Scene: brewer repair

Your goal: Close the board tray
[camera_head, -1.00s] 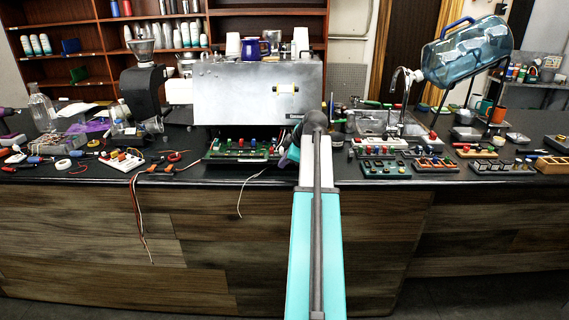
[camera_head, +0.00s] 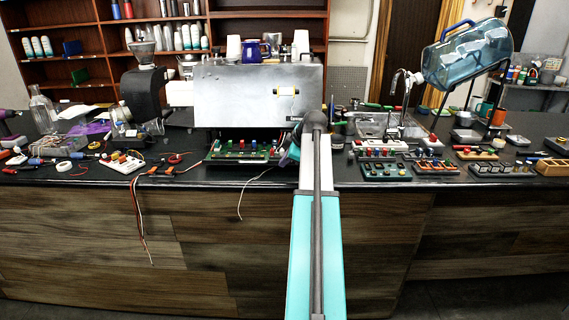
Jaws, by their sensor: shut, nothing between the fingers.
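The board tray (camera_head: 240,158) sits low at the front of the silver brewer (camera_head: 225,98). It holds a green circuit board with red, white and blue parts, and part of it stands out below the brewer's front panel. My gripper (camera_head: 284,158) is at the tray's right end, small and partly hidden by my own arm. It is shut and empty. I cannot tell whether it touches the tray.
Loose wires and a white terminal block (camera_head: 122,163) lie left of the tray. Several small boards (camera_head: 386,170) stand to the right of my arm. A tilted water bottle (camera_head: 468,54) is at the right. The black counter is crowded.

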